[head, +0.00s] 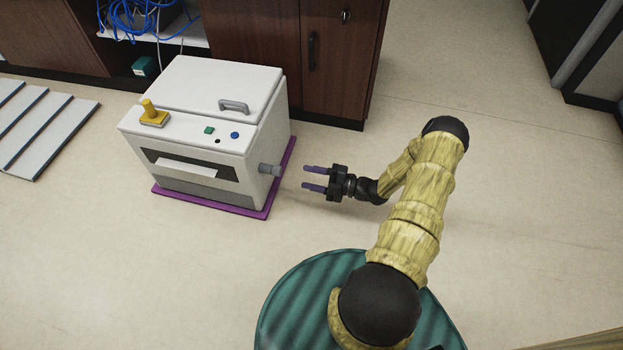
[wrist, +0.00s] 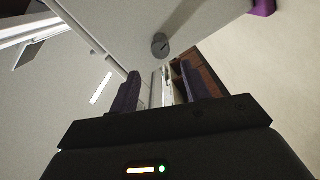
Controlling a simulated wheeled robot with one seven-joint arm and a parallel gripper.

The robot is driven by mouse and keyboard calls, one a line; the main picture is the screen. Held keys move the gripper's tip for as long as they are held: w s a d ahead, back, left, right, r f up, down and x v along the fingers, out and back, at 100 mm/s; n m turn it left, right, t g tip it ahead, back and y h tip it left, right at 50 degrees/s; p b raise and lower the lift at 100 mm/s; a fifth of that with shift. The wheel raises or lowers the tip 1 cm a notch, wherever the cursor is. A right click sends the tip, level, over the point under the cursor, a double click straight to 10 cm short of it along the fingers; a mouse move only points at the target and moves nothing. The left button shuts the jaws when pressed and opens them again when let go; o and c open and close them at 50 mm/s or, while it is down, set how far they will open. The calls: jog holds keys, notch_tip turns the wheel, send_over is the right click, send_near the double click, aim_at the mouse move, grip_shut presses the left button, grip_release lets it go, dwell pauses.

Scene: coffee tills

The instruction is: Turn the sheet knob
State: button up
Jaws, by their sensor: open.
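The sheet knob, a short grey cylinder (head: 270,170), sticks out from the right side of a white box-shaped machine (head: 215,85). My gripper (head: 308,179) is to the right of the knob, a short gap away, with its two purple fingers pointing left toward it. The fingers are apart and nothing is between them. In the wrist view the round end of the knob (wrist: 160,46) shows beyond the fingertips of my gripper (wrist: 165,82), with a dark line on its face.
Brown cabinets (head: 335,50) stand behind. Grey panels (head: 40,125) lie at left.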

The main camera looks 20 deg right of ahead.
aim_at(277, 171)
jog(key=b+x, duration=0.2)
jog(key=x, duration=0.6)
jog(key=shift+a, duration=0.3)
jog(key=shift+w+a, duration=0.1)
jog(key=shift+w, duration=0.15)
jog(key=shift+c, duration=0.9)
jog(key=c, duration=0.4)
